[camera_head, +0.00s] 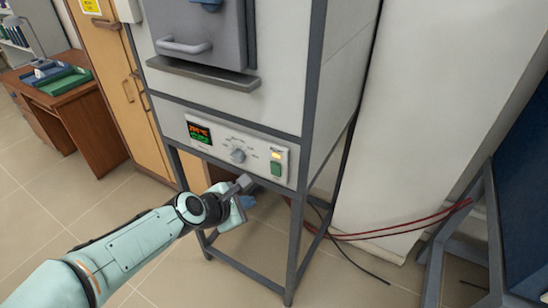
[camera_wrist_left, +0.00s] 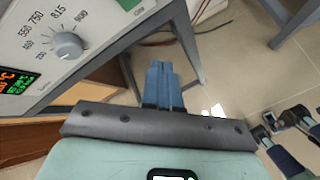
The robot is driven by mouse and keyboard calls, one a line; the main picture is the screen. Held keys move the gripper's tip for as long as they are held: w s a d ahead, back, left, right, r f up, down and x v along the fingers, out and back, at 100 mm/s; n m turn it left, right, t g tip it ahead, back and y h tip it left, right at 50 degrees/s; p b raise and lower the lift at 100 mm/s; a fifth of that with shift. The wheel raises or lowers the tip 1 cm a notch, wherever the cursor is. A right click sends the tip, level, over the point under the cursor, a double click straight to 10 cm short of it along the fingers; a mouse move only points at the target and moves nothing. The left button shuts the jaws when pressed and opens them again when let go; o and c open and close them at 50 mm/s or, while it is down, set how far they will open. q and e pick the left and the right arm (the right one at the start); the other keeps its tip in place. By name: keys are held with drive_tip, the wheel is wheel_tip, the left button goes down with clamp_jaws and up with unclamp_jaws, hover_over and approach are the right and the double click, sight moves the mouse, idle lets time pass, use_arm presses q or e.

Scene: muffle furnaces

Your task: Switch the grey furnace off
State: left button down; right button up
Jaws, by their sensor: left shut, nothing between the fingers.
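The grey furnace (camera_head: 230,85) stands on a dark metal frame, its door with a handle above the control panel. The panel has a lit display (camera_head: 199,132) with orange and green digits, a round grey dial (camera_head: 238,156), a lit amber lamp (camera_head: 276,155) and a green switch (camera_head: 276,169). The dial (camera_wrist_left: 68,45) and an edge of the green switch (camera_wrist_left: 128,4) show in the wrist view. My left gripper (camera_head: 244,181) is shut and empty, just below and left of the switch, apart from it. Its blue fingers (camera_wrist_left: 163,84) point toward the floor beyond the panel edge in the wrist view.
The frame's legs (camera_head: 296,245) stand right of my gripper. Red and dark cables (camera_head: 400,228) run along the floor to the right. A blue structure on a grey stand (camera_head: 485,240) is at the far right. A wooden desk (camera_head: 82,113) stands at the left.

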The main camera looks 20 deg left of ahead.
use_arm(q)
drive_tip(key=shift+r, duration=0.35)
drive_tip(key=shift+s, duration=0.1)
drive_tip(key=p, duration=0.5)
approach(275, 170)
wheel_tip(275, 170, down, 4)
drive_tip(key=w, duration=0.2)
drive_tip(key=shift+w+d+f+p, duration=0.3)
drive_tip(key=shift+w+p, duration=0.1)
drive_tip(key=shift+w, duration=0.1)
use_arm(e)
drive_tip(key=w+r, duration=0.5)
drive_tip(key=r, duration=0.2)
drive_tip(key=shift+w+r+t, duration=0.2)
drive_tip(key=shift+w+t, duration=0.1)
drive_tip(key=shift+w, duration=0.05)
drive_tip(key=shift+s, duration=0.1)
use_arm(q)
drive_tip(key=shift+r, duration=0.1)
